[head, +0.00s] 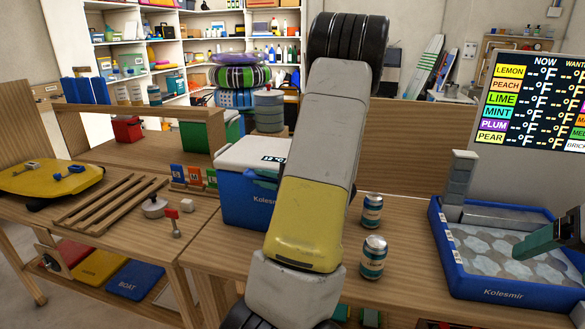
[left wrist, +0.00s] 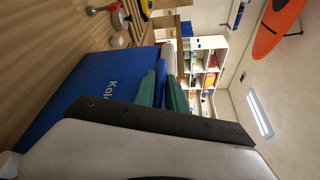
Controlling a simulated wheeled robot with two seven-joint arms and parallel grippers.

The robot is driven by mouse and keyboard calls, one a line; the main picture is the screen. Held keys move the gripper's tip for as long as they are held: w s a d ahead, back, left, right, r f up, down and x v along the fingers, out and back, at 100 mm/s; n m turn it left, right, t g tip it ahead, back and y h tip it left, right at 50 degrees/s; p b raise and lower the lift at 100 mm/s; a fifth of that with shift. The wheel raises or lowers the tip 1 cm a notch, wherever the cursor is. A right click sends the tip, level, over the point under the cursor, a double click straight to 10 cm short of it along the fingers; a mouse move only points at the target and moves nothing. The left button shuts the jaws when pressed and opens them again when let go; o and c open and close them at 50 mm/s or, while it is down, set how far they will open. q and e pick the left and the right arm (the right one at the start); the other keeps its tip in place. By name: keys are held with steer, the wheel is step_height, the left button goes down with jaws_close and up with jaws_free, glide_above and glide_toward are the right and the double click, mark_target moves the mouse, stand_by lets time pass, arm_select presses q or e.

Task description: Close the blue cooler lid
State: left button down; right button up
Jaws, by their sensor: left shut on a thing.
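The blue cooler (head: 243,198) stands on the table left of centre in the head view. Its white lid (head: 245,150) lies flat over the top; its right part is hidden by my left arm, so I cannot tell if it is fully seated. In the left wrist view the fingers (left wrist: 165,90) are against the blue cooler (left wrist: 105,88) and close together. A green finger, apparently of my right gripper (head: 548,240), is over the ice tray at right.
Two cans (head: 374,255) stand right of my left arm. A blue-rimmed ice tray (head: 500,292) sits at the right. A wooden rack (head: 110,203) and a small pot (head: 153,207) are on the left table. A wooden panel rises behind the cans.

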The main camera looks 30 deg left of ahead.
arm_select(q)
steer(key=c, duration=1.5)
jaws_free()
steer(key=shift+w, duration=0.1)
steer(key=shift+o, duration=0.2)
steer(key=d+r, duration=0.1)
steer(key=d, duration=0.6)
steer(key=shift+s+d, duration=0.3)
steer(key=shift+s, duration=0.1)
